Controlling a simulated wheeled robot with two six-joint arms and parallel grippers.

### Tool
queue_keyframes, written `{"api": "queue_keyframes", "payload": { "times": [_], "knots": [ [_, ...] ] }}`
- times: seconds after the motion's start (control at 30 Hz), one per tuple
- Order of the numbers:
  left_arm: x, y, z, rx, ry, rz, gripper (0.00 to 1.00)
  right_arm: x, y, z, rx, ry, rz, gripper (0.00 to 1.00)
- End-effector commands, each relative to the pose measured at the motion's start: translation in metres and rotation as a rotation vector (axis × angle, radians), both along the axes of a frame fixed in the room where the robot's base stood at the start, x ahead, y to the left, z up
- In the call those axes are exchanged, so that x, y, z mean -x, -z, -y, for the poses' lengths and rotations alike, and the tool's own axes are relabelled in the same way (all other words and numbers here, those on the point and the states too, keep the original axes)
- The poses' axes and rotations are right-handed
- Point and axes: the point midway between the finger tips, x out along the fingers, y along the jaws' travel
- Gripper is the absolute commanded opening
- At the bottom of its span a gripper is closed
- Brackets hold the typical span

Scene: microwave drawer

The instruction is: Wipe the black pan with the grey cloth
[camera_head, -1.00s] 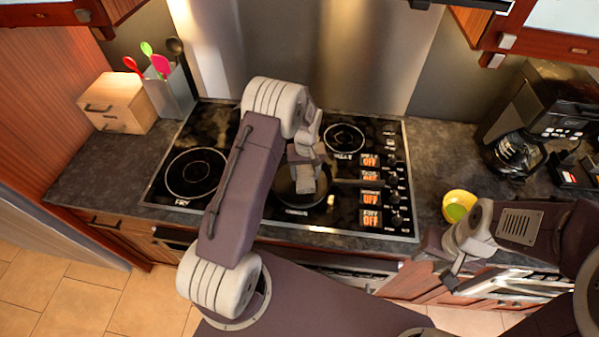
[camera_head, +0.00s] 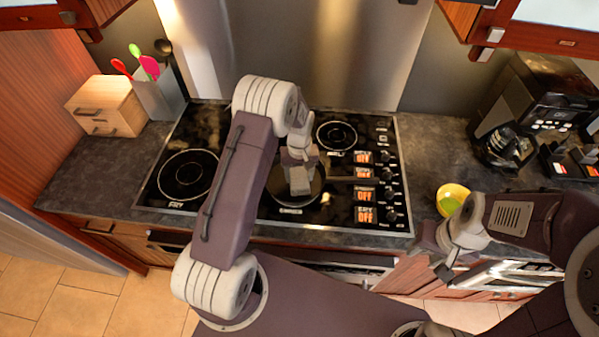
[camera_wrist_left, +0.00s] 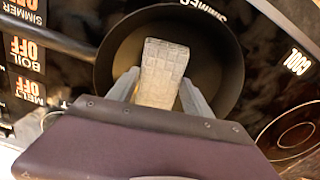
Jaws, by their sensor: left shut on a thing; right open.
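The black pan (camera_head: 314,188) sits on the front middle of the stovetop, its handle pointing right. In the left wrist view the pan (camera_wrist_left: 222,62) shows as a round dark bowl shape. My left gripper (camera_head: 299,160) is over the pan and shut on the grey cloth (camera_head: 299,182). In the left wrist view the cloth (camera_wrist_left: 163,68) is a pale, folded block between the fingers, its far end over the pan's inside. I cannot tell whether it touches the pan's bottom. My right gripper (camera_head: 437,263) is open and empty in front of the counter, at the right.
A coffee maker (camera_head: 530,105) is at the back right. A wooden box (camera_head: 106,108) and a utensil holder (camera_head: 160,95) stand at the left. The left counter front is clear.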

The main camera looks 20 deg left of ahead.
Motion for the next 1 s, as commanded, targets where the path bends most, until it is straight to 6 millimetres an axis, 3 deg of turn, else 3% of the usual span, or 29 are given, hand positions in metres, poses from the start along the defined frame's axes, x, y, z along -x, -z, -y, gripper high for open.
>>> {"api": "queue_keyframes", "payload": {
  "times": [0.17,0.37,0.73,1.0],
  "knots": [
    [0.014,-0.002,0.004,0.0,0.0,-0.002,0.0,0.0,-0.004,0.0,0.0,0.0,0.0,0.43],
    [0.017,-0.001,0.004,0.0,0.0,-0.002,0.0,0.0,-0.004,0.0,0.0,0.0,0.0,0.43],
    [-0.008,0.002,-0.002,0.0,-0.001,0.0,0.0,0.0,0.002,0.0,0.0,0.0,0.0,0.43],
    [-0.008,0.002,-0.003,0.0,-0.001,-0.001,0.0,0.0,0.001,0.0,0.0,0.0,0.0,0.43]
  ]
}}
